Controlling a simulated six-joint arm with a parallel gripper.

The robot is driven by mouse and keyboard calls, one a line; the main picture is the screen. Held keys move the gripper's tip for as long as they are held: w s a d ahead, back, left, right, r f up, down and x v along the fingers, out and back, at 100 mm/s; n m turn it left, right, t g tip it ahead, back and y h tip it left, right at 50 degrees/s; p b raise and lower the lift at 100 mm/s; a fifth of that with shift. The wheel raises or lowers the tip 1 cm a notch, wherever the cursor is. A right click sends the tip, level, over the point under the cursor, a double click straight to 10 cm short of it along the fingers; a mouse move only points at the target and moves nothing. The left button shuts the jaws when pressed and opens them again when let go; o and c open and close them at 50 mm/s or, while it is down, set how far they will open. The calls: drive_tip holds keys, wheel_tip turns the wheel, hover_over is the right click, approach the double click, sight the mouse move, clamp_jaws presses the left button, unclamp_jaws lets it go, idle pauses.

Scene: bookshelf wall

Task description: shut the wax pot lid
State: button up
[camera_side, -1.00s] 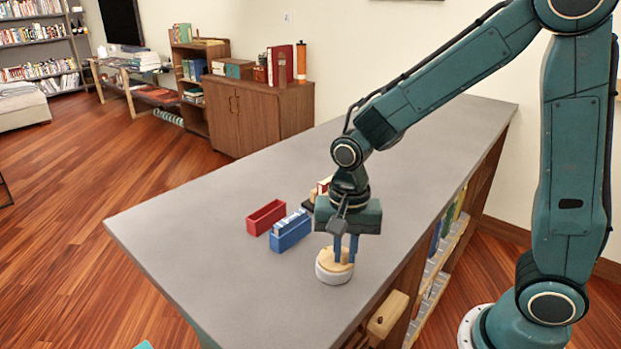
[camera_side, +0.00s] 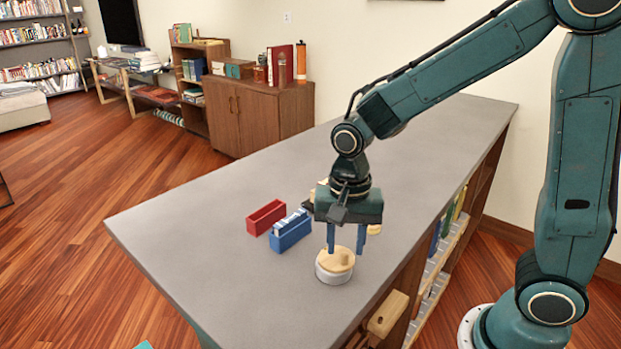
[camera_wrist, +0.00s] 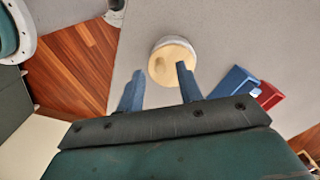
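The wax pot (camera_side: 333,276) is a low, round, pale grey pot on the grey counter. Its wooden lid (camera_side: 336,260) sits on top and covers the opening; a small knob shows on it. In the wrist view the lid (camera_wrist: 172,64) is a pale round disc with the grey pot wall (camera_wrist: 176,41) along its far edge. My gripper (camera_side: 346,243) is above the pot, fingers spread wide and empty. In the wrist view my gripper's blue fingers (camera_wrist: 158,88) stand apart, with the lid beyond them. I cannot tell whether the lid is fully seated.
A blue box (camera_side: 291,233) with pale contents and an open red box (camera_side: 266,217) stand left of my gripper. A dark item (camera_side: 308,204) is partly hidden behind my gripper. The counter (camera_side: 210,245) is clear at the left and front.

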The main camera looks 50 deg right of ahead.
sight(344, 254)
wheel_tip(344, 254, up, 12)
idle(0.5)
drive_tip(key=shift+f, duration=0.1)
drive_tip(key=c, duration=0.7)
drive_tip(key=shift+w+d+f, duration=0.2)
drive_tip(key=shift+w+d, duration=0.05)
drive_tip(key=shift+w, duration=0.25)
clamp_jaws()
drive_tip(key=w+d+f+g+y, duration=0.2)
drive_tip(key=w+d, duration=0.3)
drive_tip(key=d, duration=0.3)
drive_tip(key=shift+w+d+f+g+y, duration=0.15)
drive_tip(key=shift+d+f+g+y, duration=0.2)
drive_tip(key=shift+f+y, duration=0.5)
